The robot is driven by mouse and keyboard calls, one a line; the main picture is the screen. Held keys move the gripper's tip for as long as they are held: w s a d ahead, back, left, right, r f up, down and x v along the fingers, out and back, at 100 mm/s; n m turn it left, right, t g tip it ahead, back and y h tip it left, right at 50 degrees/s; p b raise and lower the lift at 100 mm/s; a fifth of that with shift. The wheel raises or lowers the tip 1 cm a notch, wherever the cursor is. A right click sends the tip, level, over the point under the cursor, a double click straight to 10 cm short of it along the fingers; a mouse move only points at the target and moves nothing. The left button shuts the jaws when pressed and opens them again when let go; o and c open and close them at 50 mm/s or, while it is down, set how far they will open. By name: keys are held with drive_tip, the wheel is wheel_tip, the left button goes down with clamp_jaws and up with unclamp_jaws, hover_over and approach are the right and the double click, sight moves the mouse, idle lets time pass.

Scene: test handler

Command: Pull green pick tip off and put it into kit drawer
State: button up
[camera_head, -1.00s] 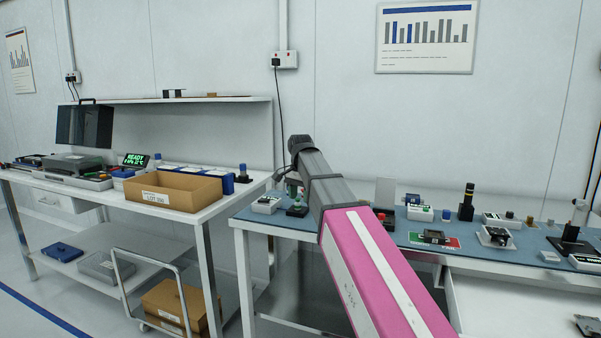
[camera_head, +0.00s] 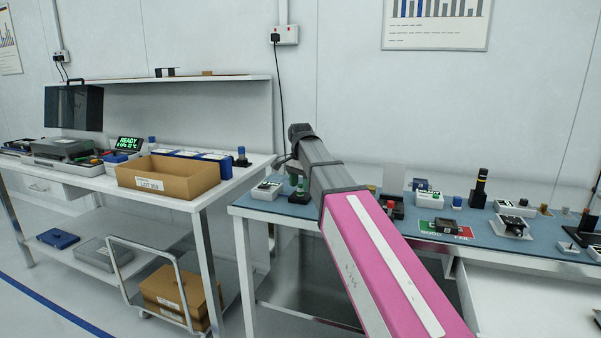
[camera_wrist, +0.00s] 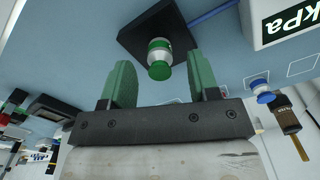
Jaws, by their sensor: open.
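The green pick tip (camera_wrist: 159,71) sits on a silver and green holder on a black square base (camera_wrist: 126,40) in the wrist view. In the head view the green part (camera_head: 300,184) stands upright on the blue bench mat, partly beside my arm. My gripper (camera_wrist: 158,68) is open, with one green finger on each side of the tip. A gap shows between the tip and each finger; nothing is held. In the head view my gripper is mostly hidden behind my arm's end. An open white drawer (camera_head: 520,300) shows under the bench at lower right; I cannot tell if it is the kit drawer.
A white kPa box (camera_wrist: 280,22) stands close to the black base. A blue-tipped piece (camera_wrist: 264,92) and a dark bottle-like piece (camera_wrist: 287,118) are nearby. The left bench holds a cardboard box (camera_head: 152,186). A trolley (camera_head: 150,262) stands below it.

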drive_tip(key=shift+f, duration=1.15)
drive_tip(key=c, duration=1)
drive_tip(key=shift+r, duration=0.75)
drive_tip(key=shift+r, duration=0.9)
